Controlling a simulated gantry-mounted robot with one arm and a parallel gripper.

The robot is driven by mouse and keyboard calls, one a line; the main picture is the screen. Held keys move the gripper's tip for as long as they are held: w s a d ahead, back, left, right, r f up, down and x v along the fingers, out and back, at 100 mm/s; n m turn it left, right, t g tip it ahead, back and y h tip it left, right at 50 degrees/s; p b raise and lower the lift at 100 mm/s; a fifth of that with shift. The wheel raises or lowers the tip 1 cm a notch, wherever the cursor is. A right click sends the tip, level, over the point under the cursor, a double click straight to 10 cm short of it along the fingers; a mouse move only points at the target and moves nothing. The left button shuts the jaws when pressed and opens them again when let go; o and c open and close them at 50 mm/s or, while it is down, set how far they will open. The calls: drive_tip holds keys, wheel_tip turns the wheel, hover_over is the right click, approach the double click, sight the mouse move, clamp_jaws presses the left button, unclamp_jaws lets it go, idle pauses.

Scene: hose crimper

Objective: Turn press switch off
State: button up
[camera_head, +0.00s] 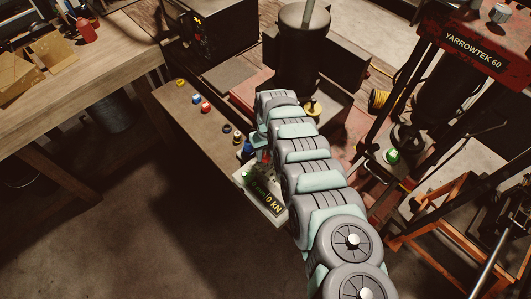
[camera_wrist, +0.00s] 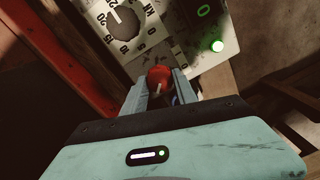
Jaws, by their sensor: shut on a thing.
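In the wrist view a red switch knob (camera_wrist: 159,74) with a pale mark sits between the two fingers of my gripper (camera_wrist: 159,85). The fingers are shut on it, one on each side. The knob stands at the edge of the pale control panel (camera_wrist: 187,65), below a dial. I take it to be the press switch; its label is hidden. In the head view my arm covers most of this panel, and my gripper (camera_head: 262,157) shows only partly at its end, above the display box.
A black dial (camera_wrist: 123,25) with numbers lies just beyond the knob. A lit green lamp (camera_wrist: 217,46) is on the panel at right. In the head view a display box (camera_head: 266,198) glows green. The press (camera_head: 303,65) stands behind; a workbench (camera_head: 80,80) is at left.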

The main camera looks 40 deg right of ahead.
clamp_jaws()
drive_tip(key=n+b, duration=0.1)
drive_tip(key=n, duration=0.2)
drive_tip(key=n+b, duration=0.1)
drive_tip(key=n, duration=0.4)
drive_tip(key=shift+a+n, duration=0.1)
drive_tip(key=shift+n, duration=0.2)
drive_tip(key=n+b, duration=0.1)
drive_tip(key=n, duration=0.3)
drive_tip(key=shift+n+g, duration=0.3)
drive_tip(key=n, duration=0.4)
drive_tip(key=shift+a+n+b, duration=0.1)
drive_tip(key=shift+n+b, duration=0.2)
drive_tip(key=shift+b, duration=0.1)
